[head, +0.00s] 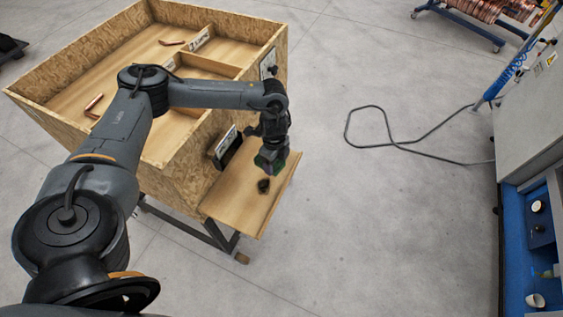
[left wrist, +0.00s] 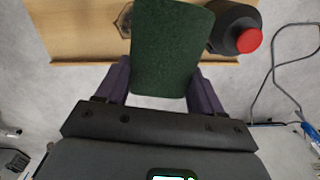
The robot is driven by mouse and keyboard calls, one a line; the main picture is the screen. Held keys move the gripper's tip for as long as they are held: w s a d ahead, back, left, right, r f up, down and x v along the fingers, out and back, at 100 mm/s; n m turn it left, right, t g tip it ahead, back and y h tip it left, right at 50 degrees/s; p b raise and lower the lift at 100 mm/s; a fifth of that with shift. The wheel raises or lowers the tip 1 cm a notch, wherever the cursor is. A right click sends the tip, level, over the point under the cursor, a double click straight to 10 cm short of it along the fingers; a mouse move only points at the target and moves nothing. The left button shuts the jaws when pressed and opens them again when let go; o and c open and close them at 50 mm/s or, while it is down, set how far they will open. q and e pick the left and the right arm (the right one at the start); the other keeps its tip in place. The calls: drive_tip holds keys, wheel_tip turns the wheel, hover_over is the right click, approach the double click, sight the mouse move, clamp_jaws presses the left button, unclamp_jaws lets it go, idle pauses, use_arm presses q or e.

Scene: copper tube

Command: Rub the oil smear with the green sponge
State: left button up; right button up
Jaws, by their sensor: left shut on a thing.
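My left gripper (head: 271,158) is shut on the green sponge (head: 289,160), over the wooden shelf (head: 235,196) on the side of the crate. In the left wrist view, the sponge (left wrist: 172,45) is a dark green slab between purple fingers. The oil smear (head: 263,186) looks like a small dark patch on the shelf, just nearer than the sponge. In the left wrist view, a brownish smear edge (left wrist: 124,20) shows left of the sponge, which hides part of it. I cannot tell whether the sponge touches the shelf. My right gripper is not in view.
A dark bottle with a red cap (left wrist: 248,40) stands close to the sponge's right in the left wrist view. The chipboard crate (head: 180,178) holds copper tubes (head: 94,105). A cable (head: 400,144) lies on open floor, and a blue-and-grey bench (head: 515,235) stands at right.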

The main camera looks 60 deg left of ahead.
use_arm(q)
drive_tip(key=shift+s+a+f+b, duration=0.1)
drive_tip(key=shift+s+f+b, duration=0.05)
drive_tip(key=shift+f, duration=0.3)
drive_tip(key=shift+s+a+f+b, duration=0.1)
drive_tip(key=shift+s+f+b, duration=0.05)
drive_tip(key=shift+f, duration=0.3)
drive_tip(key=b, duration=0.6)
hover_over(269, 189)
drive_tip(key=w+a, duration=0.2)
drive_tip(key=w, duration=0.1)
drive_tip(key=f, duration=0.5)
drive_tip(key=shift+w+f, duration=0.2)
drive_tip(key=shift+f, duration=0.15)
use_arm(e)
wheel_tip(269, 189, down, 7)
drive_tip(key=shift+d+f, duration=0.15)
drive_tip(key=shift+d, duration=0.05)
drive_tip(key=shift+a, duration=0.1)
use_arm(q)
drive_tip(key=shift+f+b, duration=0.3)
drive_tip(key=shift+f, duration=0.5)
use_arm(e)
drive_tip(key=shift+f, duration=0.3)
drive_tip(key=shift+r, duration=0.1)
